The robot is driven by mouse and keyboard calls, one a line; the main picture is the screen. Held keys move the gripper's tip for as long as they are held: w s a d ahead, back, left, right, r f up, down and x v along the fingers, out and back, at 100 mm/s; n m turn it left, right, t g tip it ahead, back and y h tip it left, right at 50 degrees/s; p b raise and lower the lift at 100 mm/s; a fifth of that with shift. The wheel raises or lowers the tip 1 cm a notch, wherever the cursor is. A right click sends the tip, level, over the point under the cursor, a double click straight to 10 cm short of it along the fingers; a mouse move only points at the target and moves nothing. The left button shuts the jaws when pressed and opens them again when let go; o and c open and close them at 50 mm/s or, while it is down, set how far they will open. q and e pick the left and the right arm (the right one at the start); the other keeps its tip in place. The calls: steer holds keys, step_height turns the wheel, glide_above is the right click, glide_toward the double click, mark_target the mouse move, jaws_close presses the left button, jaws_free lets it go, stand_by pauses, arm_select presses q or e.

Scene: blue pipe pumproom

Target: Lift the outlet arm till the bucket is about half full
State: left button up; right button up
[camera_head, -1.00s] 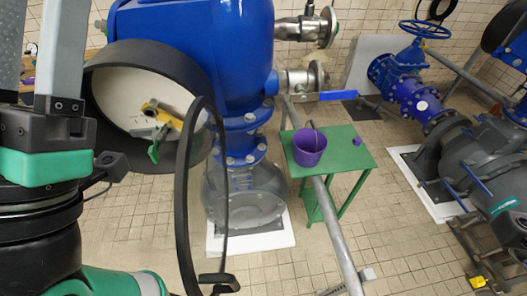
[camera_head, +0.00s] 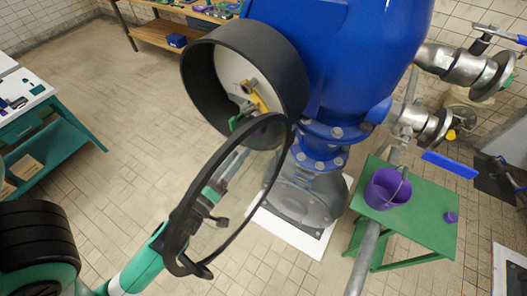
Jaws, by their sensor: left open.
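A purple bucket (camera_head: 387,189) with a raised handle stands upright on a green table (camera_head: 431,225). No water level can be made out in it. A steel valve outlet (camera_head: 421,120) is above and behind the bucket, with a blue lever (camera_head: 450,165) sticking out to the right. A round black housing (camera_head: 205,87) on the blue vessel holds a yellow lever (camera_head: 258,97) and a green lever (camera_head: 236,121). I cannot tell which part is the outlet arm. My left gripper (camera_head: 234,163) is open and empty, seen through the housing's open ring cover (camera_head: 183,205), just below the levers.
The blue vessel (camera_head: 335,55) stands on a grey base. A grey rail (camera_head: 366,262) runs past the green table. A small purple piece (camera_head: 451,217) lies on that table. A workbench (camera_head: 45,110) is at left. The tiled floor between is clear.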

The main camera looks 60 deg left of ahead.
arm_select(q)
steer(key=shift+f+p+x, duration=0.25)
steer(key=shift+p+x, duration=0.8)
steer(key=shift+x, duration=1)
steer(key=shift+f+p+x, duration=0.2)
steer(key=shift+p+x, duration=0.8)
steer(key=shift+x, duration=1.05)
steer(key=shift+f+p+x, duration=0.25)
steer(key=shift+p+x, duration=0.8)
steer(key=shift+x, duration=1)
steer(key=shift+s+a, duration=0.1)
steer(key=shift+a, duration=0.1)
jaws_close()
steer(key=shift+r, duration=0.1)
